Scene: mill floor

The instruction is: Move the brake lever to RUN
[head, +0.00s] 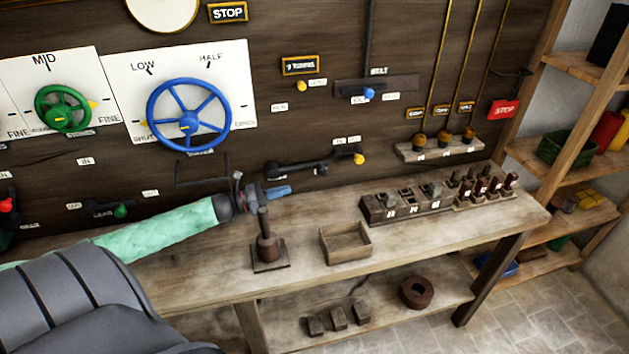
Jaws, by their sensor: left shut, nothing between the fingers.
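I cannot tell for sure which control is the brake lever, as most small labels are too small to read. One candidate is a black lever with a yellow knob (358,158), lying roughly level low on the dark wall panel. Another lever with a green knob (121,211) sits at the lower left. My left gripper (284,190) reaches in from the left over the bench. It is shut and empty, its blue fingers pointing right, below and left of the yellow knob and apart from it. My right gripper is not in view.
The wooden bench (200,260) bears an upright-handled block (267,250), an open box (346,256) and a rack of blocks (394,212). A blue handwheel (189,116) and a green handwheel (62,109) are on the wall. Shelves (572,150) stand at the right.

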